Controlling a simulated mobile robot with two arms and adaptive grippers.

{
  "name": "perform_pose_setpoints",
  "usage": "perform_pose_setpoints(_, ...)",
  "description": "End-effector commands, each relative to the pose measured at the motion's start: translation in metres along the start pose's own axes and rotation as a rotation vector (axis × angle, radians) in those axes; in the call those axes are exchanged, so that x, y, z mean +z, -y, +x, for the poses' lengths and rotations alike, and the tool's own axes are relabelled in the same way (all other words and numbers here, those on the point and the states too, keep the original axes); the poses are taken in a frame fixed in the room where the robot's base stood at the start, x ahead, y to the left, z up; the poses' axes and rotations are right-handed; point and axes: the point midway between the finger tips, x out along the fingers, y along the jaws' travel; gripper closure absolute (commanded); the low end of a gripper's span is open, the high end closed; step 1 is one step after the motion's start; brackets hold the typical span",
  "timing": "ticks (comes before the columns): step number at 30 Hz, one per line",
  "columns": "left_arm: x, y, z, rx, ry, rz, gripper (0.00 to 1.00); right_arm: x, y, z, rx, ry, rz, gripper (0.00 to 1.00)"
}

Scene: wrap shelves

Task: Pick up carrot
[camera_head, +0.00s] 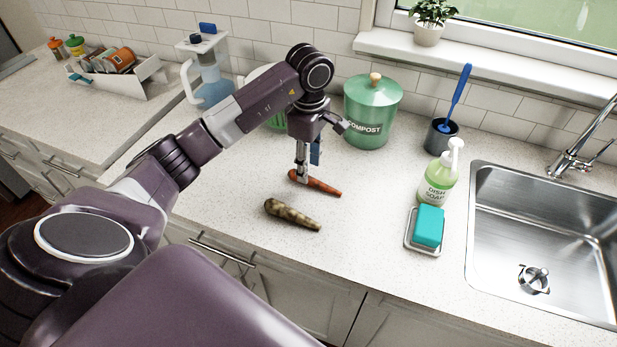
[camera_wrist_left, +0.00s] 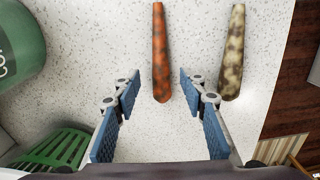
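An orange-red carrot (camera_head: 322,184) lies on the speckled white counter, its thick end towards the left. In the left wrist view the carrot (camera_wrist_left: 160,50) lies between the lines of the two fingers, with its thick end near the fingertips. My left gripper (camera_head: 303,178) points down at the thick end of the carrot. In the left wrist view the blue-padded fingers of the left gripper (camera_wrist_left: 159,92) are apart, with nothing held between them. Whether they touch the carrot or the counter is unclear. My right gripper is not in view.
A mottled brown-green carrot-shaped vegetable (camera_head: 292,214) lies close by, nearer the counter's front edge. A green compost bin (camera_head: 370,108) stands behind. Dish soap (camera_head: 437,180), a teal sponge (camera_head: 429,226) and the sink (camera_head: 540,240) are to the right. A water jug (camera_head: 212,80) stands behind the arm.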

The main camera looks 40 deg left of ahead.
Motion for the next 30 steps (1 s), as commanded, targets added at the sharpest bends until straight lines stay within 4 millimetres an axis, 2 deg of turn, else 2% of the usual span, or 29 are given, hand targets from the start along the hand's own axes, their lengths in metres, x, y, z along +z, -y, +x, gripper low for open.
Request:
perform_pose_setpoints(3,-0.001,0.003,0.013,-0.006,0.002,0.000,0.61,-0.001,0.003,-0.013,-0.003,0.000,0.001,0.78)
perform_pose_setpoints(9,-0.001,0.002,0.035,-0.003,0.002,0.001,0.61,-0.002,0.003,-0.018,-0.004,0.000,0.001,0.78)
perform_pose_setpoints(17,-0.001,0.001,0.038,0.000,0.001,0.000,0.62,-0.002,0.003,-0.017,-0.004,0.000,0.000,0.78)
perform_pose_setpoints(27,-0.001,0.001,0.037,0.000,0.001,0.000,1.00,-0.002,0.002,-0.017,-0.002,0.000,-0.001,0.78)
perform_pose_setpoints(30,-0.001,0.001,0.037,0.000,0.001,0.000,1.00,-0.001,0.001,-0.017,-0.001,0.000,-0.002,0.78)
